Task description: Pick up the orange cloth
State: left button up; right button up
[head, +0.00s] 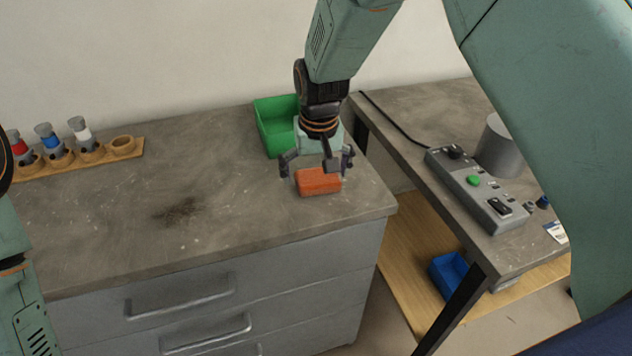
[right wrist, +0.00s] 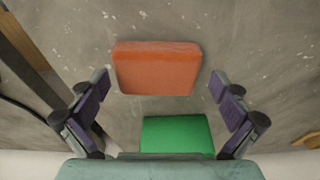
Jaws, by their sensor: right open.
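The orange cloth (head: 318,181) is a folded, block-shaped piece lying on the grey worktop near its right end. It also shows in the right wrist view (right wrist: 156,68), just beyond the fingertips. My right gripper (head: 317,166) is directly above and behind the cloth, pointing down. In the right wrist view the gripper (right wrist: 158,88) is open, with its two purple-padded fingers apart on either side and nothing between them. My left gripper is not in view; only part of my left arm shows at the left edge.
A green bin (head: 275,125) stands right behind the cloth. A wooden rack (head: 122,148) with several coloured-band bottles is at the back left. A dark stain (head: 178,211) marks the worktop. Across a gap, the right bench holds a control box (head: 468,185) and a grey cylinder (head: 499,148).

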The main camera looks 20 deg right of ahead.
aim_at(318, 176)
jog(key=shift+s+d, duration=0.2)
jog(key=shift+d, duration=0.05)
jog(key=shift+w+a, duration=0.15)
jog(key=shift+w, duration=0.05)
jog(key=c, duration=0.6)
jog(key=shift+s, duration=0.15)
jog(key=c, duration=0.3)
jog(key=shift+r, duration=0.15)
notch_tip(318, 176, up, 10)
jog(key=shift+f+p, duration=0.15)
jog(key=shift+p, duration=0.75)
